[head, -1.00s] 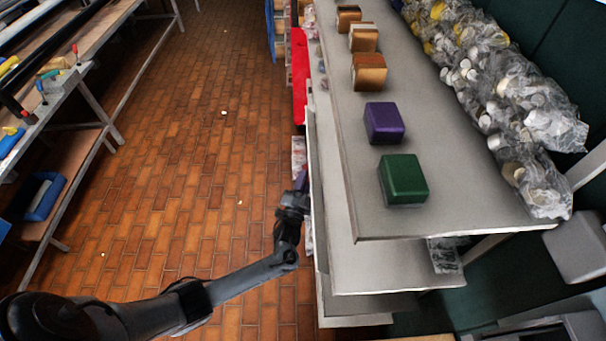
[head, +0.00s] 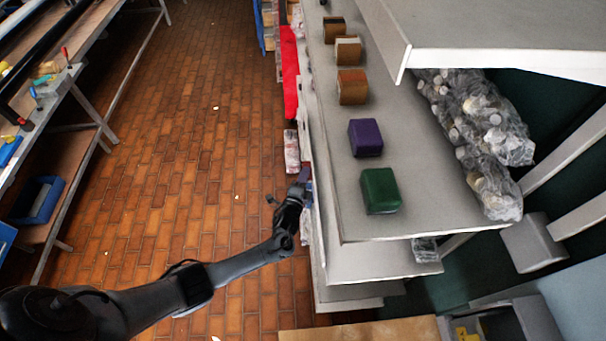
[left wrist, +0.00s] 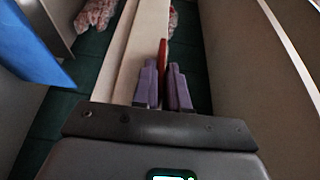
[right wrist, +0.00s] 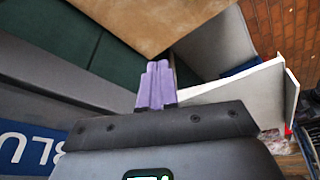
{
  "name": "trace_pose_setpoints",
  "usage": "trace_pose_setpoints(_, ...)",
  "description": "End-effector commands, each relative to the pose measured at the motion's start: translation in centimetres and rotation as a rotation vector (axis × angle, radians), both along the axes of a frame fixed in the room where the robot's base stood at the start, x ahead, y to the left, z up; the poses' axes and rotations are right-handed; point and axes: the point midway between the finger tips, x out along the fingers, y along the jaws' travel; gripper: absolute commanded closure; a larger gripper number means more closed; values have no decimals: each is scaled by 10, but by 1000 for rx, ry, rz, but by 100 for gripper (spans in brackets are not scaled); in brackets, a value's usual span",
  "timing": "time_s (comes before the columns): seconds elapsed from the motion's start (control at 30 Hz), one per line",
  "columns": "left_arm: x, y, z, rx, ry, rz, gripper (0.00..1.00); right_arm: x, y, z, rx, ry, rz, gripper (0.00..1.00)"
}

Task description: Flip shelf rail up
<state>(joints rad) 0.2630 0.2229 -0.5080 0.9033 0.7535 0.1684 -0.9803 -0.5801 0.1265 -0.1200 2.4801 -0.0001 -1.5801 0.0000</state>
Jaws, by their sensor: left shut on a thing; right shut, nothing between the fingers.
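My left gripper (head: 304,176) is low beside the left edge of the grey shelf unit (head: 430,215), over the aisle side. In the left wrist view, its purple fingers (left wrist: 163,88) are closed on a thin red strip (left wrist: 163,55) beside a long pale board (left wrist: 143,40). I cannot tell for sure whether this strip is part of the shelf rail. My right gripper does not show in the head view. In the right wrist view its purple fingers (right wrist: 156,86) are together and empty, near a pale panel edge (right wrist: 245,88).
A green box (head: 380,190), a purple box (head: 365,138) and brown boxes (head: 352,86) stand on the shelf. Bagged bottles (head: 480,120) lie behind them. A higher grey panel (head: 480,35) juts in at upper right.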

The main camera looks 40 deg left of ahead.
Motion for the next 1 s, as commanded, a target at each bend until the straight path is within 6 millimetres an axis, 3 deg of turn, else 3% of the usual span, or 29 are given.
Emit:
trace_pose_setpoints(0.43,1,-1,2,7,4,0,100,0,2,2,8,0,-5,100)
trace_pose_setpoints(0.47,1,-1,2,7,4,0,85,0,2,2,8,0,-6,100)
trace_pose_setpoints(0.6,1,-1,2,7,5,-1,66,0,2,2,11,1,-7,100)
trace_pose_setpoints(1.0,-5,-3,0,7,8,-1,66,0,2,2,9,0,-5,100)
